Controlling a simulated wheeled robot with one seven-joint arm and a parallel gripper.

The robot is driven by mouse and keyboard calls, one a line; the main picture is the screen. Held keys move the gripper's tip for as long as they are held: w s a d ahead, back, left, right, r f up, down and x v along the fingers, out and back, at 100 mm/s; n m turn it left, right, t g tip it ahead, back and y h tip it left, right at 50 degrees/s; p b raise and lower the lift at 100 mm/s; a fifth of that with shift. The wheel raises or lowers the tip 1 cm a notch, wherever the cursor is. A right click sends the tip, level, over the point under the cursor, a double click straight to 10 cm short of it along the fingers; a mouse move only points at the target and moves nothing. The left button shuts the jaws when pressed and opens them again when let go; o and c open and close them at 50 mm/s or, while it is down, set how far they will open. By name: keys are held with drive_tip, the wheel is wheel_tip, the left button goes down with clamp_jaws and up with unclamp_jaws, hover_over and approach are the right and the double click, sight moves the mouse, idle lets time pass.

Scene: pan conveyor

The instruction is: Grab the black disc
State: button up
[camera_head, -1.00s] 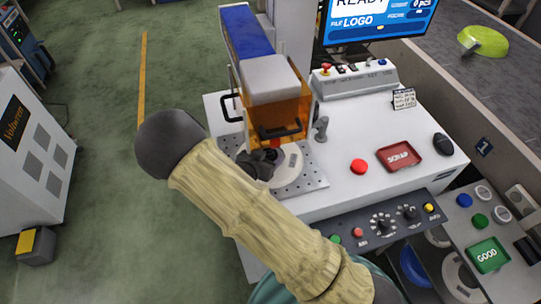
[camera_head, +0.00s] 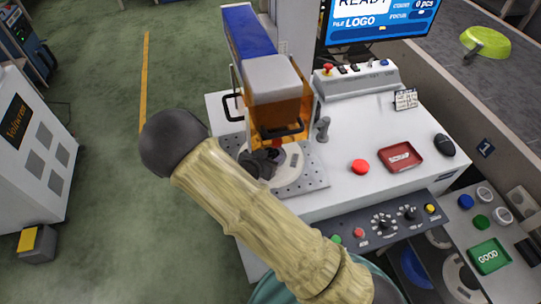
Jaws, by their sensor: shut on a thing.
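My gripper (camera_head: 262,164) is dark and small in the head view, at the round pale fixture (camera_head: 292,172) under the orange guard of the machine. It is shut on the black disc, which is mostly hidden by the dark jaws and hard to tell apart from them. My arm covers the near left side of the fixture. I cannot tell whether the disc still touches the fixture.
The machine's orange guard (camera_head: 278,115) hangs close above my gripper. To the right on the white table are a red button (camera_head: 360,167), a red scrap tray (camera_head: 400,146) and a black mouse (camera_head: 444,145). A control panel (camera_head: 385,225) lines the front edge.

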drive_tip(key=shift+r, duration=0.15)
drive_tip(key=shift+r, duration=0.7)
drive_tip(key=shift+s+a+r, duration=0.15)
drive_tip(key=shift+r, duration=0.8)
drive_tip(key=s+a, duration=0.2)
drive_tip(key=s, duration=0.3)
drive_tip(key=s+a, duration=0.3)
drive_tip(key=s, duration=0.2)
drive_tip(key=s+a, duration=0.3)
drive_tip(key=s, duration=0.2)
drive_tip(key=shift+s+a, duration=0.2)
drive_tip(key=shift+s, duration=0.05)
drive_tip(key=shift+w+f, duration=0.1)
